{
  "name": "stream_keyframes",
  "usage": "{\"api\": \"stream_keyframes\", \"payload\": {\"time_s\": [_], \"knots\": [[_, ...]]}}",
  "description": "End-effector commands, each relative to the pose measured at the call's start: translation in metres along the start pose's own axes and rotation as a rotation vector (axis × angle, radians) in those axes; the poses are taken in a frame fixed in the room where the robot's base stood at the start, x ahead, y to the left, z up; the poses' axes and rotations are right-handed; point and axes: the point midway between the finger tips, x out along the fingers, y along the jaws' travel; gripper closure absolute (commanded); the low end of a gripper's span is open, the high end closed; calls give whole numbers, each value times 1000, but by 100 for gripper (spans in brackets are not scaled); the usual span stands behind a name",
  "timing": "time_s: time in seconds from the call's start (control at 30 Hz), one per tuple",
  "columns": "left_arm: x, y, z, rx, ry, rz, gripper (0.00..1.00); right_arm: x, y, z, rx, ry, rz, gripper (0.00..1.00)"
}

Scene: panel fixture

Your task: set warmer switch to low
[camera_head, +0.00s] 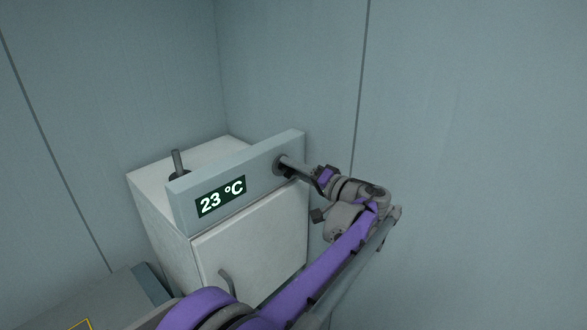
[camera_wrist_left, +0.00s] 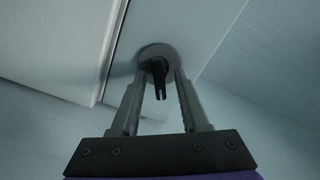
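The warmer is a white box (camera_head: 155,205) with a grey top panel (camera_head: 262,165) whose display (camera_head: 221,197) reads 23 °C. Its switch is a dark lever (camera_wrist_left: 159,78) on a round base (camera_wrist_left: 157,52); in the head view the base (camera_head: 279,166) is at the panel's right end. My left gripper (camera_head: 287,165) reaches this switch from the right. In the left wrist view my left gripper's fingers (camera_wrist_left: 160,85) stand apart, one on each side of the lever. Whether they touch it I cannot tell. The switch's setting is not readable. My right gripper is out of view.
A door with a curved handle (camera_head: 227,281) is below the panel. A dark upright post (camera_head: 178,162) stands on the warmer's top at the left. Plain walls (camera_head: 290,65) close in behind and to the right. A grey surface (camera_head: 112,297) lies at lower left.

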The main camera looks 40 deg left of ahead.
Motion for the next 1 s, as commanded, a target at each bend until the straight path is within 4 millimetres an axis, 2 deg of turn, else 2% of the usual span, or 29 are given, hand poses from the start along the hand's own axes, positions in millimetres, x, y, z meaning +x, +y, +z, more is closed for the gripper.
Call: {"api": "stream_keyframes", "payload": {"time_s": [0.13, 0.23, 0.5, 0.7, 0.83, 1.0], "knots": [[-2, 0, 0, 0, 1, 0, 55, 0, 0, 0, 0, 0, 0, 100], [-11, 1, 0, 0, 2, 1, 55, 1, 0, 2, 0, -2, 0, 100], [-65, 2, 0, 1, 4, 3, 55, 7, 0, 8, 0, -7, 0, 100], [-96, 1, 0, 0, 2, 2, 55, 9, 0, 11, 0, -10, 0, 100], [-106, 0, 0, 0, 1, 0, 55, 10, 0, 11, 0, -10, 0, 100], [-109, 0, 0, 0, 0, 0, 55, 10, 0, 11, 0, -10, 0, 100]]}}
